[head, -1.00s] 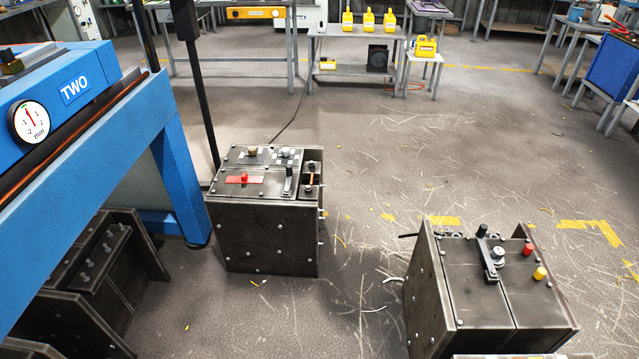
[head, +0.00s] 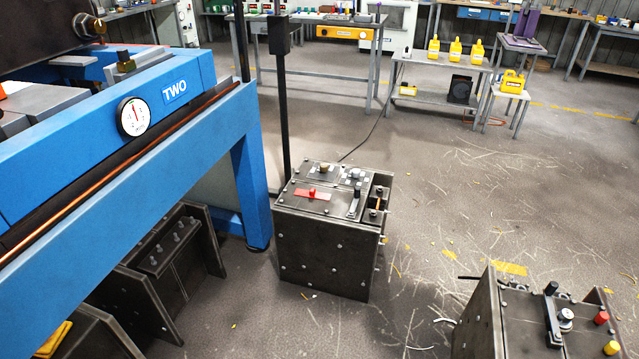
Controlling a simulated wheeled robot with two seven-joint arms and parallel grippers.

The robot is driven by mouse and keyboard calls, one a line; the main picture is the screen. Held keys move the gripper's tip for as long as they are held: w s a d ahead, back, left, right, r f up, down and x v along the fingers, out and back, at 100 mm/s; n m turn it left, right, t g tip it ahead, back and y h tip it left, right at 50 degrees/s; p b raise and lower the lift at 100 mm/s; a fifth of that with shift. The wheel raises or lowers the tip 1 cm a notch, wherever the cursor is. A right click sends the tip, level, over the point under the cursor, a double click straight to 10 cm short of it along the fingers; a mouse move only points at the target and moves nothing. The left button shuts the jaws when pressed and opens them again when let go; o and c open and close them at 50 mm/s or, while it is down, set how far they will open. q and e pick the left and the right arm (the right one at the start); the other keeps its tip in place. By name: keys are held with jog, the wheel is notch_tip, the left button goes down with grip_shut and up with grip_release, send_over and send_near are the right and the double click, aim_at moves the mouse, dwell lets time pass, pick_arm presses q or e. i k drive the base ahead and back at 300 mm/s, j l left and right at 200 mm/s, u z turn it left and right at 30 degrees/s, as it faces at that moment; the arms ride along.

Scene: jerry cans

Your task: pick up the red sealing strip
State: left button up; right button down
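A small flat red strip (head: 322,196) with a raised red knob lies on top of the dark metal control box (head: 325,250) near the middle of the head view. I cannot tell whether this is the red sealing strip. A long thin orange-red strip (head: 130,168) runs along the slanted edge of the blue machine (head: 140,130) marked TWO, at the left. Neither of my grippers shows in the head view.
A second control box (head: 520,325) with red and yellow buttons stands at the lower right. Tables with yellow jerry cans (head: 455,52) stand at the back. A dark post (head: 283,110) rises behind the middle box. Scratched floor (head: 490,190) is open on the right.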

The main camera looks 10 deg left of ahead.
aim_at(313, 194)
jog(key=i+j, duration=0.1)
jog(key=j, duration=0.2)
jog(key=i+j, duration=0.1)
jog(key=j, duration=0.15)
jog(key=i+j, duration=0.1)
jog(key=j, duration=0.2)
jog(key=z, duration=1.6)
jog(key=u, duration=1.85)
